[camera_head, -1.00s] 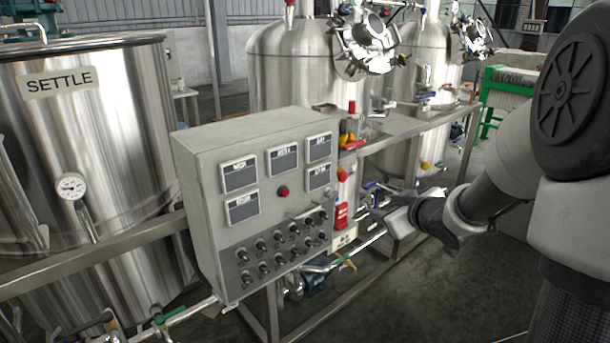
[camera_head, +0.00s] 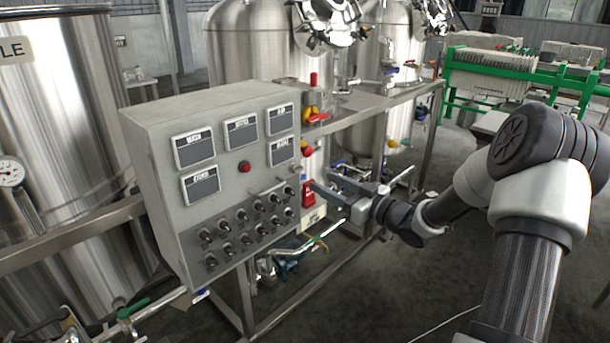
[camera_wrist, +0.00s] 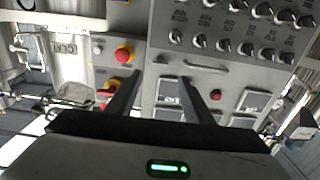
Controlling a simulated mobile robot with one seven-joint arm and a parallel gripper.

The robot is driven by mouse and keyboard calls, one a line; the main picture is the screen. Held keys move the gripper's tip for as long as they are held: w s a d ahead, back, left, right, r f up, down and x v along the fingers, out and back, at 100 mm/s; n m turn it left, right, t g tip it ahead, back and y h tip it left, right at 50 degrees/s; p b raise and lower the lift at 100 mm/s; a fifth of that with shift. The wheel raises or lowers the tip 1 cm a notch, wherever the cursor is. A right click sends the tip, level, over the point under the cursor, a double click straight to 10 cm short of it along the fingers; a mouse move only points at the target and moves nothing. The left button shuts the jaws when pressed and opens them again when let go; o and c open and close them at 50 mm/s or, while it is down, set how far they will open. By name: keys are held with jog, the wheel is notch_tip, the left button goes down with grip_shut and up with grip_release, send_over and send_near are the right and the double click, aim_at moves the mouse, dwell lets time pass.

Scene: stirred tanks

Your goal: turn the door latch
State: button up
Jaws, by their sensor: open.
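The grey control cabinet (camera_head: 150,180) stands left of my gripper, its front bearing display plates and rows of knobs. A slim metal lever (camera_wrist: 205,66), which looks like the door latch, lies across its front between knobs and displays in the wrist view. It also shows small in the head view (camera_head: 266,194). My gripper (camera_head: 322,182) is beside the cabinet's right edge, apart from the lever. In the wrist view my gripper (camera_wrist: 161,78) has its two dark fingers spread, with nothing between them. The lever is beyond and right of the fingertips there.
A red button on yellow (camera_wrist: 123,55) sits left of the fingers. A red-handled yellow switch (camera_head: 311,113) is beside the cabinet. Steel tanks (camera_head: 250,50) stand behind on a metal frame (camera_head: 385,103). Pipes run low beneath the cabinet. Open floor lies at the lower right.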

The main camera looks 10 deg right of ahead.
aim_at(296, 169)
jog(key=x, duration=0.8)
jog(key=shift+w+a, duration=0.2)
jog(key=shift+w, duration=0.05)
jog(key=c, duration=1)
